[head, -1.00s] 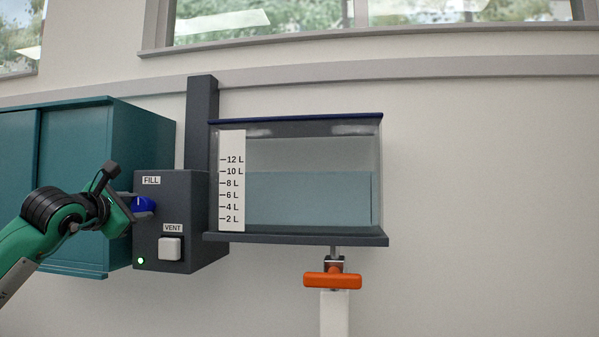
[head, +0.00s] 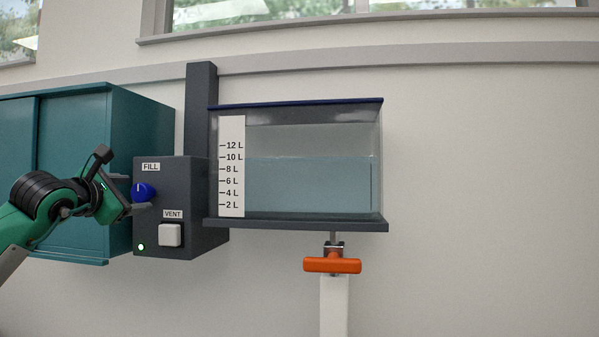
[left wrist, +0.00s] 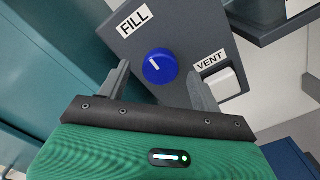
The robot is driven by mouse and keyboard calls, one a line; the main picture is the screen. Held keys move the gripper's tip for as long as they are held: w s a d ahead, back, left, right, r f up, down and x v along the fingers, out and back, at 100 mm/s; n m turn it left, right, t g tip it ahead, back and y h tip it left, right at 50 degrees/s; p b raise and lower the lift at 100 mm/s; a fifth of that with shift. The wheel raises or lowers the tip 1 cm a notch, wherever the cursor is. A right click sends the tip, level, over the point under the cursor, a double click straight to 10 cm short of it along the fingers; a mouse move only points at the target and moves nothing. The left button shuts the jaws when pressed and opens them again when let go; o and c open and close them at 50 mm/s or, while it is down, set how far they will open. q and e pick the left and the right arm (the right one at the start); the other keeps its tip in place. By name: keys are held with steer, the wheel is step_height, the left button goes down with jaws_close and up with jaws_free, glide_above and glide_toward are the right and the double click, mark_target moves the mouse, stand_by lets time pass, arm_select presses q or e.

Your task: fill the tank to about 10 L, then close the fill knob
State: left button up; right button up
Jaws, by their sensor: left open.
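The tank (head: 300,222) holds pale blue water (head: 310,190). Its surface sits at about the 10 L mark on the white scale (head: 231,165). The blue fill knob (head: 144,193) is on the grey box under the FILL label, with a white pointer line. In the left wrist view the knob (left wrist: 160,66) lies between the fingertips, with visible gaps on both sides. In that view the line runs slantwise towards the FILL label. My left gripper (head: 135,193) is open just in front of the knob, not clasping it. My right gripper is not in view.
The white vent button (head: 170,235) is below the knob, and a green light (head: 141,247) glows beside it. An orange handle (head: 332,265) is under the tank. A teal cabinet (head: 75,170) stands close behind my left arm. The wall at right is clear.

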arm_select(q)
steer(key=s+b, duration=0.2)
steer(key=s, duration=0.4)
steer(key=shift+s+a+b, duration=0.25)
steer(key=shift+b, duration=0.05)
stand_by(0.3)
